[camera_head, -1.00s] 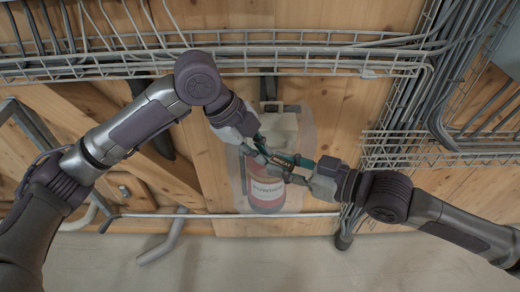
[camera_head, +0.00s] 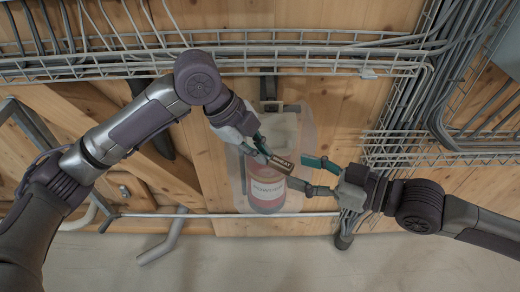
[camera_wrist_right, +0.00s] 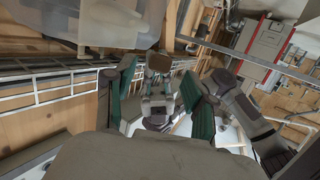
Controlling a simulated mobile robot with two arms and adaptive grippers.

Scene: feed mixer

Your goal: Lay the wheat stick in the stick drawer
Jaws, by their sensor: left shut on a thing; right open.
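The wheat stick, a small dark bar with a brown face and pale lettering (camera_head: 281,163), is held in the tips of my left gripper (camera_head: 265,150) in the head view. The lettering is too small to read surely. My left gripper is shut on its upper left end. My right gripper (camera_head: 306,174) is open and empty just right of the stick, its green fingers pointing at it. In the right wrist view my right gripper (camera_wrist_right: 158,72) shows its two green fingers spread, with my left arm beyond them. I cannot make out a stick drawer in either view.
A fire extinguisher-like red canister with a pale label (camera_head: 266,188) stands behind the grippers, within a translucent housing. A wire cable tray (camera_head: 330,68) runs across the wooden wall, with more cables at right. A red and white box (camera_wrist_right: 268,42) shows in the right wrist view.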

